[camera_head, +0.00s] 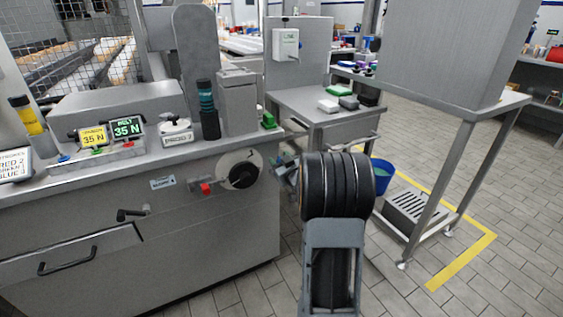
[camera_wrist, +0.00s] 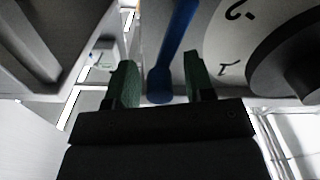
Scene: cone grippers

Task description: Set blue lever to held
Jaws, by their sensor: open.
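The blue lever (camera_wrist: 173,42) is a long blue bar with a rounded end in the wrist view. It runs down from the top edge, slightly slanted, into the space between the two green fingers of my gripper (camera_wrist: 158,60). The fingers are apart, one on each side of the lever's end, with visible gaps; I cannot tell the depth between them and the lever. In the head view my arm covers most of the gripper, and I cannot make out the lever there.
A white dial with a black knob (camera_head: 243,175) sits on the grey machine's front (camera_head: 150,230). It also shows beside the lever in the wrist view (camera_wrist: 235,50). A red knob (camera_head: 206,188) is left of it. A side table (camera_head: 300,99) and a blue bucket (camera_head: 381,176) stand behind my arm.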

